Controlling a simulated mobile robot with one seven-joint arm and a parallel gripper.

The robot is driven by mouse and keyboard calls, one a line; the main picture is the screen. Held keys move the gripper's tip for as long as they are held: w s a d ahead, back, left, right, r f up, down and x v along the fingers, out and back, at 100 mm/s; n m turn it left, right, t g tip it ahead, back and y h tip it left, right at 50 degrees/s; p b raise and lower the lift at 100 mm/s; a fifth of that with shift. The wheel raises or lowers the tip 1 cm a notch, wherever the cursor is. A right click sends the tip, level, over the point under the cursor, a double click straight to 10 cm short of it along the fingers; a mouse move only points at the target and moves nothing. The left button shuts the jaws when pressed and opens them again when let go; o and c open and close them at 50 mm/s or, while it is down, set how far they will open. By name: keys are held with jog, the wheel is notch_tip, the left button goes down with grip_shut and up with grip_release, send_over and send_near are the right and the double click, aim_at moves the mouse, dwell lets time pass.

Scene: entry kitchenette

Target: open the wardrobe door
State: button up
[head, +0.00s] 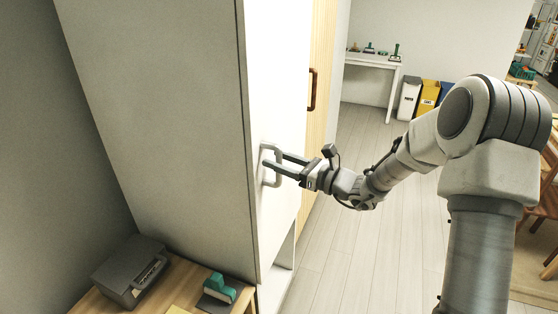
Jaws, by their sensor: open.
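The wardrobe (175,100) is a tall grey-white cabinet at the left in the head view. Its white front door (281,75) faces right and looks shut. A pale handle (268,180) sits on this door. My gripper (272,170) is at the handle with its two dark fingers open. The fingertips overlap the handle in the picture. I cannot tell whether they touch it or stand around it. A wooden panel (321,60) with a brown handle (312,90) is farther along the front.
A wooden desk (185,285) at lower left holds a dark grey box-like device (128,272) and a green-topped item (220,289). A white table (375,61) and several bins, one yellow (429,93), stand at the back. The plank floor (345,215) beside the wardrobe is clear.

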jog(key=shift+c, duration=0.4)
grip_shut()
dwell(0.9)
